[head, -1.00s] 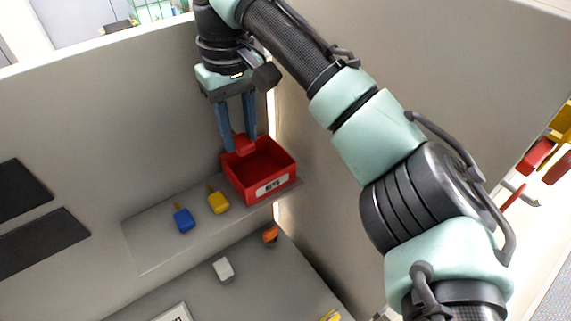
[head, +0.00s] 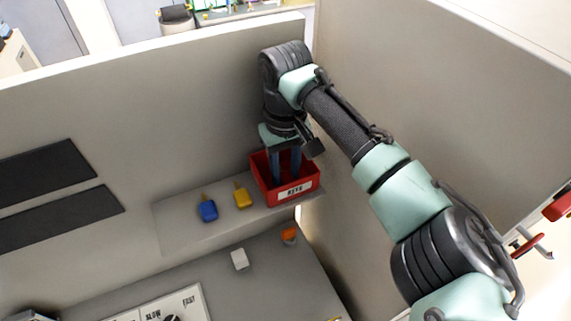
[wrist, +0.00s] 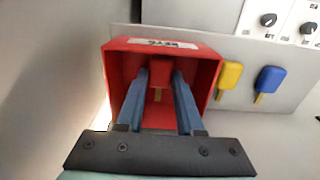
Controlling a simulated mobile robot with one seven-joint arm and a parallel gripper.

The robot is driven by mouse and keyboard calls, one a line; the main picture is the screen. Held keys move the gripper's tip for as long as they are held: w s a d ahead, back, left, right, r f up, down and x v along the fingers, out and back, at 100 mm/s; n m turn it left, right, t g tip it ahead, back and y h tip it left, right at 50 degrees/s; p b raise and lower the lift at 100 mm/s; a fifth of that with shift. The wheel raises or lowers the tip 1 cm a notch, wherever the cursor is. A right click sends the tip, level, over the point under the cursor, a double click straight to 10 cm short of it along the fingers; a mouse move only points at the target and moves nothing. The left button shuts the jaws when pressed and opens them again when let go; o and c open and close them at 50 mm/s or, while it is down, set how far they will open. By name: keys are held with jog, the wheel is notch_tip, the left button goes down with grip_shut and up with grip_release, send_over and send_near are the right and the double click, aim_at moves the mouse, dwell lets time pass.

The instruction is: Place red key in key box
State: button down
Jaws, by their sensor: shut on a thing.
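The red key box (head: 296,191), labelled KEYS, stands on a grey shelf against the corner of the walls. My gripper (head: 287,180) points down with its blue fingers inside the box opening. In the wrist view the red key (wrist: 159,75) sits between the fingertips of my gripper (wrist: 160,78), and the gripper is shut on it. The key is within the outline of the red box (wrist: 205,62). I cannot tell whether it touches the box floor. In the head view the key is hidden by the fingers and box.
A yellow key (head: 243,197) and a blue key (head: 207,210) lie on the shelf (head: 180,235) left of the box. Below are a white block (head: 239,259) and an orange knob (head: 289,236). Walls stand close behind and right of the box.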

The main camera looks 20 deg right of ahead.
aim_at(286, 175)
jog(key=shift+f, duration=0.1)
jog(key=shift+f, duration=0.15)
jog(key=c, duration=0.5)
grip_release()
jog(key=shift+c, duration=0.2)
notch_tip(286, 175, up, 12)
jog(key=b, duration=0.3)
jog(key=shift+r+b, duration=0.25)
jog(key=shift+b, duration=0.05)
jog(key=shift+f, duration=0.1)
